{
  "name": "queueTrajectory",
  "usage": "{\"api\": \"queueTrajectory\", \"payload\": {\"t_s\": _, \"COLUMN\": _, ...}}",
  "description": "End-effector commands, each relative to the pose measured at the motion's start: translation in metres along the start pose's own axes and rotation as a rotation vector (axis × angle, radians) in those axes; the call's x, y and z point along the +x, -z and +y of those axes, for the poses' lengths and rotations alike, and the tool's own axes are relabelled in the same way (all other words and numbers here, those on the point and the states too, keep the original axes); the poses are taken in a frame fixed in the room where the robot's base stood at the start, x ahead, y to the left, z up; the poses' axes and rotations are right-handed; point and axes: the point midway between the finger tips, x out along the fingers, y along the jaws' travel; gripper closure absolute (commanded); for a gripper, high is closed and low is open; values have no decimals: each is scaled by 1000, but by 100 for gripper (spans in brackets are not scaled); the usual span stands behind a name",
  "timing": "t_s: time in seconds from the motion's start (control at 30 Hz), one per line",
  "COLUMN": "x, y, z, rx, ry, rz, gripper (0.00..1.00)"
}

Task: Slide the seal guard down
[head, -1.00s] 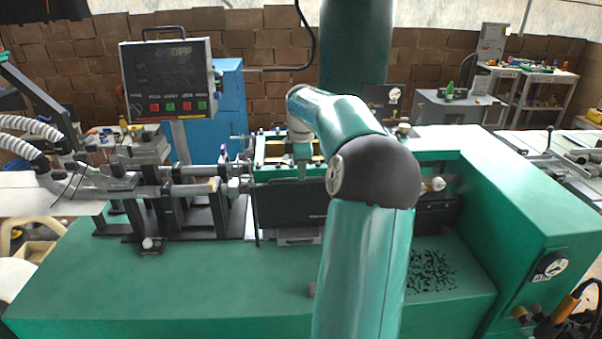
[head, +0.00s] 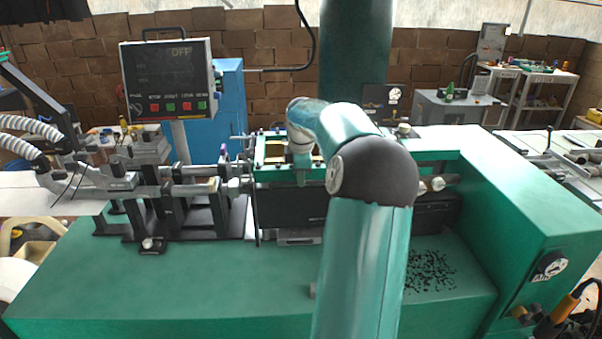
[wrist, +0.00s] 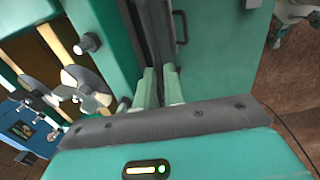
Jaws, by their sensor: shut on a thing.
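The seal guard appears to be the wide black panel (head: 285,208) on the front of the green machine, below a green frame; my arm covers its right part. My gripper (head: 301,178) reaches down at the panel's upper edge in the head view. In the wrist view my gripper (wrist: 160,88) has its two pale green fingers close together on a dark, thin edge, which looks like the guard's. The exact contact between the fingers is hard to see.
A control box (head: 168,80) with a display reading OFF stands at the back left. Metal rods and clamps (head: 190,185) lie left of the panel. Black specks (head: 430,272) lie on the green bench at right. The bench front (head: 200,290) is clear.

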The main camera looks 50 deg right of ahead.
Motion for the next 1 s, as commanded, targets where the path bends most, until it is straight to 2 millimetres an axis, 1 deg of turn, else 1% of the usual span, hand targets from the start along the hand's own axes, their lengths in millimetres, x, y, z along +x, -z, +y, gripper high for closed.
{"api": "queueTrajectory", "payload": {"t_s": 0.03, "x": 12, "y": 2, "z": -4, "rx": -2, "ry": 8, "rz": 1, "gripper": 100}}
{"api": "queueTrajectory", "payload": {"t_s": 0.1, "x": 25, "y": 2, "z": -6, "rx": -3, "ry": 8, "rz": 1, "gripper": 100}}
{"api": "queueTrajectory", "payload": {"t_s": 0.2, "x": 38, "y": 1, "z": -9, "rx": -2, "ry": 6, "rz": 1, "gripper": 100}}
{"api": "queueTrajectory", "payload": {"t_s": 0.3, "x": 43, "y": 1, "z": -9, "rx": -1, "ry": 3, "rz": 1, "gripper": 100}}
{"api": "queueTrajectory", "payload": {"t_s": 0.53, "x": 42, "y": 0, "z": -9, "rx": -1, "ry": 3, "rz": 1, "gripper": 100}}
{"api": "queueTrajectory", "payload": {"t_s": 0.57, "x": 42, "y": 0, "z": -9, "rx": -1, "ry": 3, "rz": 1, "gripper": 84}}
{"api": "queueTrajectory", "payload": {"t_s": 0.6, "x": 42, "y": 0, "z": -9, "rx": -1, "ry": 3, "rz": 1, "gripper": 76}}
{"api": "queueTrajectory", "payload": {"t_s": 0.63, "x": 42, "y": 0, "z": -9, "rx": -1, "ry": 3, "rz": 1, "gripper": 70}}
{"api": "queueTrajectory", "payload": {"t_s": 0.67, "x": 42, "y": 0, "z": -9, "rx": -1, "ry": 3, "rz": 1, "gripper": 67}}
{"api": "queueTrajectory", "payload": {"t_s": 0.9, "x": 42, "y": 0, "z": -9, "rx": 0, "ry": 3, "rz": 0, "gripper": 67}}
{"api": "queueTrajectory", "payload": {"t_s": 1.0, "x": 38, "y": 0, "z": -9, "rx": 0, "ry": 2, "rz": 0, "gripper": 67}}
